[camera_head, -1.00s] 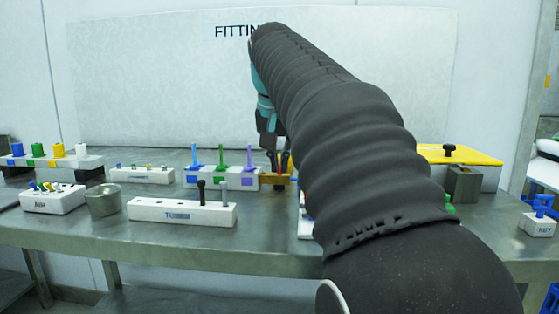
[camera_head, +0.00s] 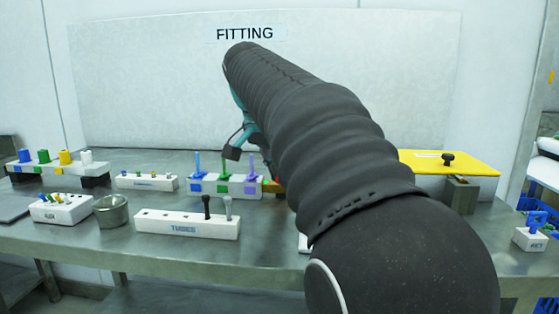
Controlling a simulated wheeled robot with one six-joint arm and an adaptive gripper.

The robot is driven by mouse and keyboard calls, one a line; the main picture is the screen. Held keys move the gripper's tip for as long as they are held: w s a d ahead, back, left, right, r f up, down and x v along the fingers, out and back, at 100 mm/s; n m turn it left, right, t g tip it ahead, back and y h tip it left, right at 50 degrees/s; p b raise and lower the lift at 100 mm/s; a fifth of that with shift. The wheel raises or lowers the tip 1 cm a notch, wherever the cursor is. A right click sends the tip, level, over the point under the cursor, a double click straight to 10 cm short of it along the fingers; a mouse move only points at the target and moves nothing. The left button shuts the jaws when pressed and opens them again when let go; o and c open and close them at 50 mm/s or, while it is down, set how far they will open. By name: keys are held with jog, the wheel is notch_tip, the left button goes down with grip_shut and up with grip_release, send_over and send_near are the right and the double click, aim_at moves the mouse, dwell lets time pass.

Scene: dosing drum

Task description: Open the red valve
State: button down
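The red valve is mostly or wholly hidden behind my arm. A brass-orange block (camera_head: 272,187) with a trace of red shows at the arm's edge, right of the valve rack. My gripper (camera_head: 240,148) is up and to the left of that block, above the white rack with the blue, green and purple T-shaped handles (camera_head: 225,184). Only part of the gripper shows from behind my arm, with dark finger parts. I cannot tell whether its fingers are open or shut, or whether it touches the green handle behind it.
A tubes rack (camera_head: 187,225), a metal cup (camera_head: 111,210) and a small white block with coloured pegs (camera_head: 62,208) stand at the front left. A yellow-lidded box (camera_head: 450,162) and a key block (camera_head: 530,238) are at the right. The FITTING panel (camera_head: 150,80) stands behind.

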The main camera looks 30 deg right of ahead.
jog(key=shift+w+m+g+p, duration=0.15)
jog(key=shift+m+g+p, duration=0.5)
jog(key=shift+m, duration=0.65)
jog(key=c, duration=1.3)
grip_release()
jog(key=v, duration=1.2)
jog(key=shift+a, duration=0.2)
